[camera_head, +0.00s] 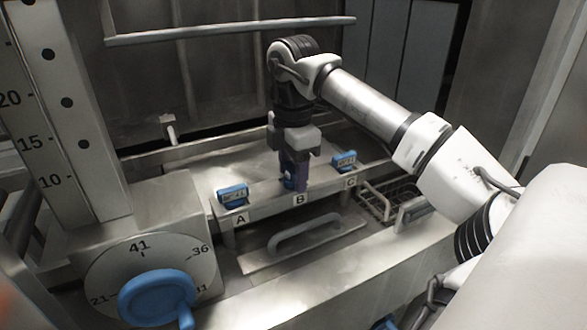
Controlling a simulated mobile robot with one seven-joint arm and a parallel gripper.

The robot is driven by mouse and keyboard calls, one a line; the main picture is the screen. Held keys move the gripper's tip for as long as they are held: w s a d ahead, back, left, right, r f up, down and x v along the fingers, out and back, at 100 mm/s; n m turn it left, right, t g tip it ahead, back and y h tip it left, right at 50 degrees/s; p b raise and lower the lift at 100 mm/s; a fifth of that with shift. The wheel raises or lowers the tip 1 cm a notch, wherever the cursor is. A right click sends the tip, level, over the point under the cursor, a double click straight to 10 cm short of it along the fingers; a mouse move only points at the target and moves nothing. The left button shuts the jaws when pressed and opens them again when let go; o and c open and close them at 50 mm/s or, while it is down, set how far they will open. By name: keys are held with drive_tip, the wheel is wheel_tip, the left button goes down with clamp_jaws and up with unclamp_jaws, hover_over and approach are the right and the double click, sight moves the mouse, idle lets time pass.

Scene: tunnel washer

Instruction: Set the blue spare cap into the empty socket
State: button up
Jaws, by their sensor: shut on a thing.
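My gripper (294,176) points down over the position marked B on the metal ledge (264,208), between A and C. It is shut on the blue spare cap (289,183), which shows only in part between the dark fingers. The socket at B is hidden behind the cap and fingers, so I cannot tell whether the cap is seated or just above it. A labelled blue cap (233,195) sits at A, and another labelled blue cap (344,160) sits at C.
A blue knob (156,297) on a numbered dial stands at front left, beside a scaled upright plate (62,110). A grey handle (305,233) lies below the ledge. A wire basket (378,203) is at right. A horizontal rail (230,31) crosses the back.

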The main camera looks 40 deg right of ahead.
drive_tip(key=shift+s+a+f, duration=0.15)
drive_tip(key=shift+f, duration=0.65)
drive_tip(key=o, duration=0.9)
drive_tip(key=shift+o, duration=0.6)
wheel_tip(320, 180, up, 16)
drive_tip(key=p, duration=0.9)
drive_tip(key=shift+f, duration=0.25)
